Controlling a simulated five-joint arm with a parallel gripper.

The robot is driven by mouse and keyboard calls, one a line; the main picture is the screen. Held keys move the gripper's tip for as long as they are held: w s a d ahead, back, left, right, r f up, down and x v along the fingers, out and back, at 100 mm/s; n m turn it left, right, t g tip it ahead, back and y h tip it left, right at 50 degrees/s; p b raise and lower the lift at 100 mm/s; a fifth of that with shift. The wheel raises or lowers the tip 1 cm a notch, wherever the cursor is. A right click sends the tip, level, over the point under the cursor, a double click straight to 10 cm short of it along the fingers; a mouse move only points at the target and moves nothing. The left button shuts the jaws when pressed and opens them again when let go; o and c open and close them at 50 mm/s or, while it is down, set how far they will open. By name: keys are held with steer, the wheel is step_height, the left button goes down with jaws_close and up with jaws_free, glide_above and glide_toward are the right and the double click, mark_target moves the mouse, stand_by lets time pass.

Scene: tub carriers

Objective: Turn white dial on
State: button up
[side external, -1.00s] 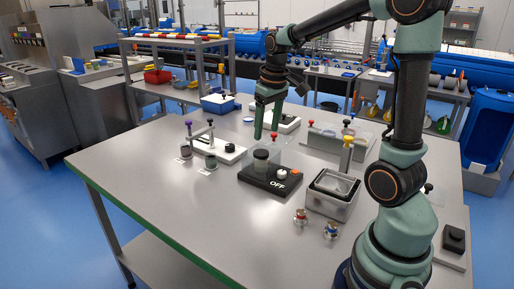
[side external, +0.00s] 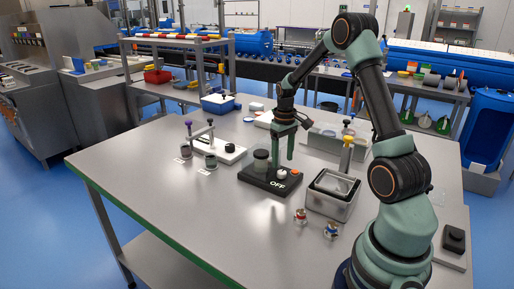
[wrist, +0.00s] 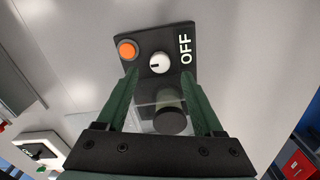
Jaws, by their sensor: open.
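The white dial (wrist: 159,63) sits on a black base (wrist: 150,33) that has "OFF" in white letters, in the wrist view. In the side view the black base (side external: 256,180) stands mid-table, and the dial (side external: 282,174) shows small and pale on it. An orange button (wrist: 127,49) is beside the dial, and a dark round cylinder (wrist: 171,119) stands at its other side. My gripper (wrist: 160,76) is open and empty, its fingers pointing down at the base with the dial between their tips in the picture. In the side view my gripper (side external: 283,162) is just above the dial. Contact cannot be told.
A metal tub (side external: 331,207) with a yellow-topped post stands to the right. Two small colored-topped pieces (side external: 300,216) lie in front. A white base with a black knob (side external: 230,148) is to the left. The table's front left is clear.

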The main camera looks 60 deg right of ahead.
mark_target(282, 172)
steer(key=shift+f, duration=2.3)
jaws_close()
